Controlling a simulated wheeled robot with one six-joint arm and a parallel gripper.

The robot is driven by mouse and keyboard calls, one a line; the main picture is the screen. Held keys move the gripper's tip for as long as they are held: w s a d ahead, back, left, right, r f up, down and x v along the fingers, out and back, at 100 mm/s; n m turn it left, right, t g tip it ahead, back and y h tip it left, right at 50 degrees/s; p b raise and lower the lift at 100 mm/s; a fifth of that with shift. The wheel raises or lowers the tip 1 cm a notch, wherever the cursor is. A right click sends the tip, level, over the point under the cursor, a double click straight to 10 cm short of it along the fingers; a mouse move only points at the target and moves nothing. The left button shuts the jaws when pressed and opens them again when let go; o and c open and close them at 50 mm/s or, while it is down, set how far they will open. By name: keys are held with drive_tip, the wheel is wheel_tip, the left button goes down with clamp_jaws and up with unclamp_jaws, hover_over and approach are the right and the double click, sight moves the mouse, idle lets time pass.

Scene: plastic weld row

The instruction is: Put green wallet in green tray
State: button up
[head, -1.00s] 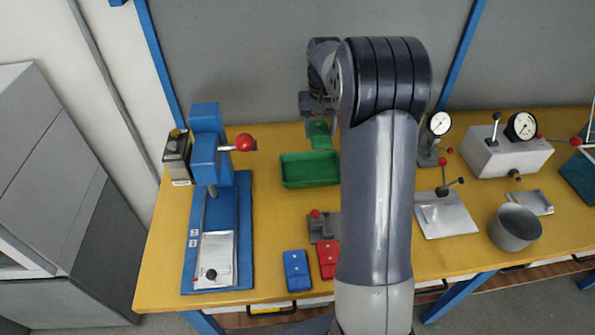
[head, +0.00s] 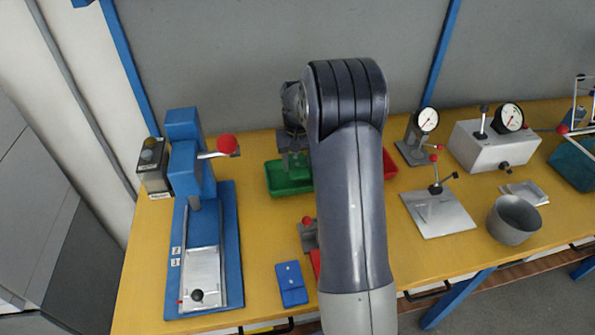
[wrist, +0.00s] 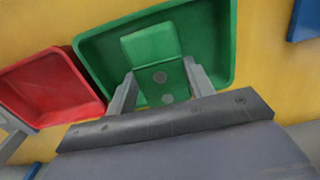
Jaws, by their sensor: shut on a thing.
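The green wallet (wrist: 150,44) shows between my gripper's fingers in the wrist view, with round studs on its near part. My gripper (wrist: 160,72) is shut on it. The wallet is over the green tray (wrist: 215,30), inside its outline in this view; I cannot tell whether it touches the tray floor. In the head view the green tray (head: 290,189) stands on the yellow bench, with my gripper (head: 293,158) above it. My arm hides the tray's right part, and the wallet is hard to tell from the tray there.
A red tray (wrist: 50,90) lies beside the green one; its edge shows right of my arm in the head view (head: 389,164). A blue press (head: 190,160) stands left. A blue wallet (head: 291,283) lies in front. Gauges and a metal pot (head: 514,221) are at right.

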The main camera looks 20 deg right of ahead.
sight(298, 164)
drive_tip(key=shift+f, duration=1.8)
drive_tip(key=shift+f, duration=0.1)
drive_tip(key=o, duration=1.1)
drive_tip(key=shift+c, duration=0.2)
wheel_tip(298, 164, up, 12)
drive_tip(key=shift+r, duration=0.1)
drive_tip(key=shift+f, duration=4.2)
